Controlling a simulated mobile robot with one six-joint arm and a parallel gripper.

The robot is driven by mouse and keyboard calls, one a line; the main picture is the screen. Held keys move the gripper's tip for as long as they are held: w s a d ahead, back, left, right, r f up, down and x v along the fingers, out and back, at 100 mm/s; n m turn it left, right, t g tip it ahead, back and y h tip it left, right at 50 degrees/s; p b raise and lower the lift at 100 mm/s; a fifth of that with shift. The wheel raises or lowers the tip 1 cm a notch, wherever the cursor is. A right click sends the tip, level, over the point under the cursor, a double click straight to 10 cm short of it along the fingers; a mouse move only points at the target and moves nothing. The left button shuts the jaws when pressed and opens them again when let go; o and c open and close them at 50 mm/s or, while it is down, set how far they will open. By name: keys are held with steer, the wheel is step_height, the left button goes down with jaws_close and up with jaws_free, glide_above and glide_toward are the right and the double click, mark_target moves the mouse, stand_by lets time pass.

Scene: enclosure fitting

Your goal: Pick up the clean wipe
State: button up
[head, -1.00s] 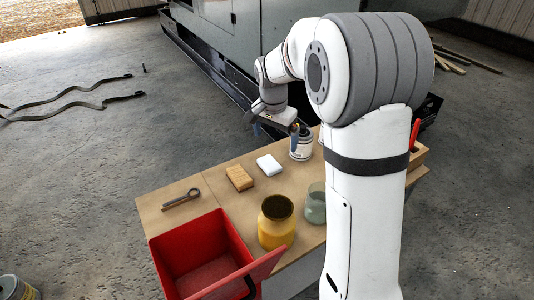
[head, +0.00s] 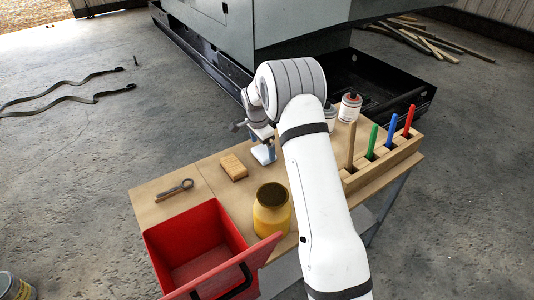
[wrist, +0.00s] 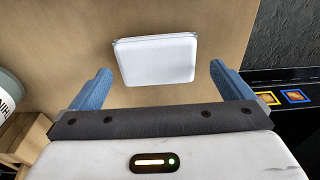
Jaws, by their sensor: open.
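The clean wipe (wrist: 155,60) is a white folded pad lying flat on the wooden bench top. In the wrist view it sits between and just beyond the two blue fingertips of my gripper (wrist: 160,82), with clear space on both sides. My gripper is open and empty. In the head view my gripper (head: 263,150) is low over the bench at the wipe (head: 263,155), which is partly hidden behind it.
A tan block (head: 233,167) lies close left of the wipe, with a wrench-like tool (head: 175,190) farther left. A yellow jar (head: 271,215), an open red bin (head: 190,225), labelled cans (head: 349,108) and a wooden rack (head: 385,160) of coloured sticks stand around.

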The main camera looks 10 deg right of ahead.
step_height(320, 180, down, 2)
steer(key=shift+d+f, duration=0.1)
steer(key=shift+f, duration=0.1)
steer(key=c, duration=0.9)
